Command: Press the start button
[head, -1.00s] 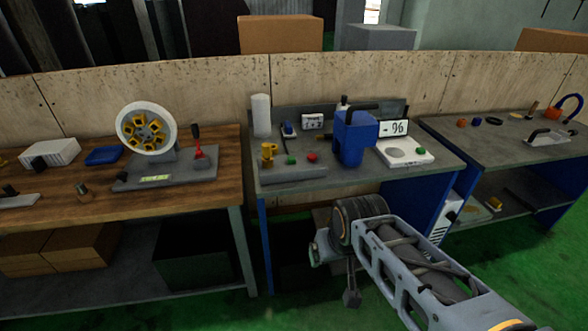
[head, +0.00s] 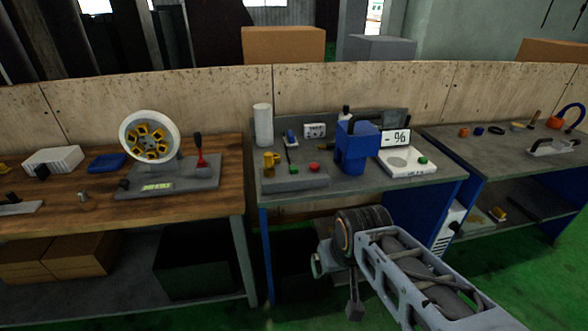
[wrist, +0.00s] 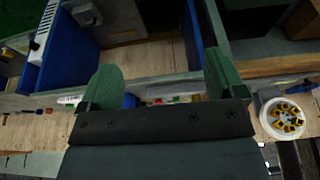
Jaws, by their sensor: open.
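A green button (head: 294,169) and a red button (head: 314,168) sit on a low grey block (head: 295,182) at the front left of the middle bench. In the wrist view the small red spot (wrist: 157,101) and green spot (wrist: 175,99) between my fingers look like the same pair. Another green button (head: 422,161) is on the white scale. No label shows which one is start. My gripper (wrist: 160,65) is open and empty, its two green fingers apart, and touches nothing visible. In the head view its fingers cannot be made out.
A blue device (head: 354,150) stands between the block and the white scale (head: 405,165). A yellow fitting (head: 270,163) and a white cylinder (head: 262,125) are at the left. A wooden bench (head: 215,205) carries a wheel machine (head: 149,137). Green floor lies in front.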

